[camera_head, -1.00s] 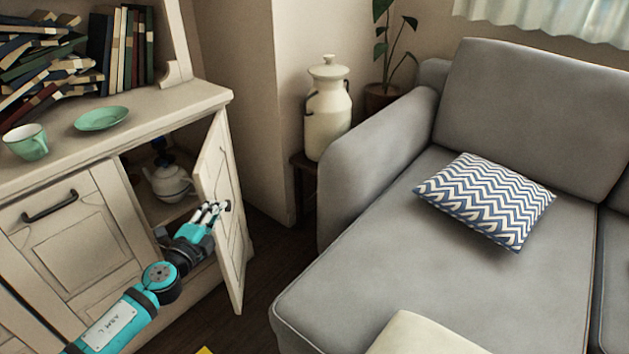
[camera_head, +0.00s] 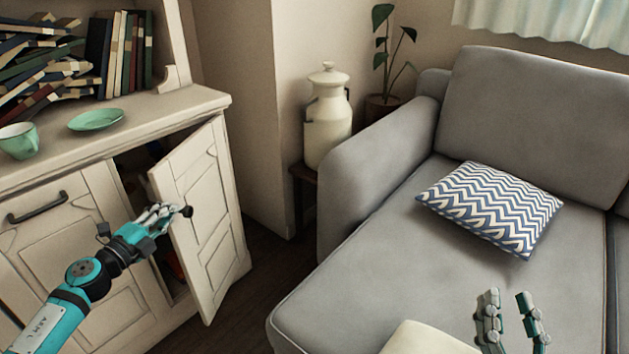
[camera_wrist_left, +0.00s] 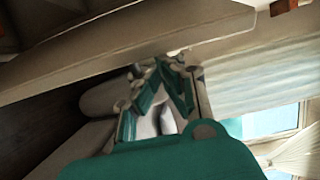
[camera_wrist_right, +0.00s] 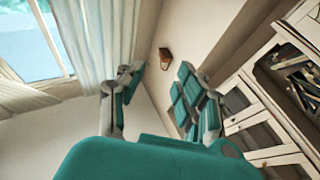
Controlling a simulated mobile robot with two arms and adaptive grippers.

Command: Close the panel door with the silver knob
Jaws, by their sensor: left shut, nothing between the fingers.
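The cream panel door (camera_head: 206,225) of the cabinet stands partly open, its free edge at the left and out from the cabinet front. Its small round knob (camera_head: 187,211) looks dark in the head view. My left gripper (camera_head: 178,210) is shut and empty, its fingertips at the knob near the free edge; I cannot tell whether they touch. The left wrist view shows its fingers (camera_wrist_left: 165,88) close to a pale surface. My right gripper (camera_head: 514,305) is open and empty over the sofa; its spread fingers (camera_wrist_right: 155,90) also show in the right wrist view.
A grey sofa (camera_head: 380,230) with a zigzag cushion (camera_head: 492,208) fills the right. A milk can (camera_head: 327,125) stands behind its arm. A green cup (camera_head: 19,140) and saucer (camera_head: 96,119) rest on the cabinet top. Dark floor is free beside the door.

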